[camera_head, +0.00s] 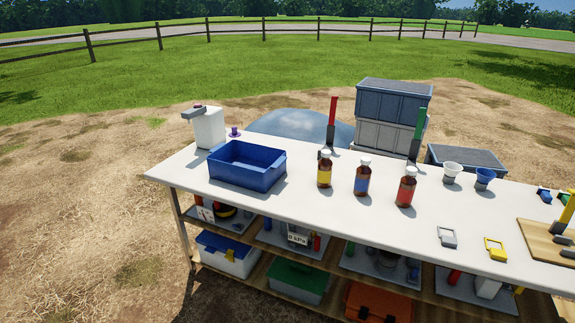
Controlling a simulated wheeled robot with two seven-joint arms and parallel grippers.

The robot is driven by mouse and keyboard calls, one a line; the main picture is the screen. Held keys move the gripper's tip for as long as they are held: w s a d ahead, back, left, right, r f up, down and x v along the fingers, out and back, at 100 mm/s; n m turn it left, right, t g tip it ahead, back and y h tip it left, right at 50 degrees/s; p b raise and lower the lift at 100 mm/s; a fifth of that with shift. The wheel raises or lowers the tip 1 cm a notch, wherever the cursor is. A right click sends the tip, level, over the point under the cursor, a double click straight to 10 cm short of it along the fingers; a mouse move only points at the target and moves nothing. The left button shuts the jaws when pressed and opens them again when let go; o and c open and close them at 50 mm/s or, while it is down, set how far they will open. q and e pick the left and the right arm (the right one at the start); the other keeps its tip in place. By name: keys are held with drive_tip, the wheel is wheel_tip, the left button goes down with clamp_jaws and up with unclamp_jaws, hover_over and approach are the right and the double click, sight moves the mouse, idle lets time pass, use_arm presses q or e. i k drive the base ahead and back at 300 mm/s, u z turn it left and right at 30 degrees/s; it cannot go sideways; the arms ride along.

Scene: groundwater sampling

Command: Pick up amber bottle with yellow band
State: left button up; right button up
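The amber bottle with the yellow band (324,170) stands upright on the white table, right of the blue bin. It has a white cap. Beside it to the right stand an amber bottle with a blue band (362,176) and one with a red band (405,188), also white-capped. Nothing is touching the yellow-banded bottle. Neither of my grippers shows in the head view.
The white table (300,207) also bears an open blue bin (234,176), a white dispenser (208,128), two upright tools with red (333,112) and green handles, and two cups (452,171). Stacked crates (393,100) stand behind. Shelves below hold boxes.

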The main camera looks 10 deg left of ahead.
sight(325, 165)
drive_tip(key=u, duration=0.6)
drive_tip(key=i, duration=1.05)
drive_tip(key=u, duration=0.2)
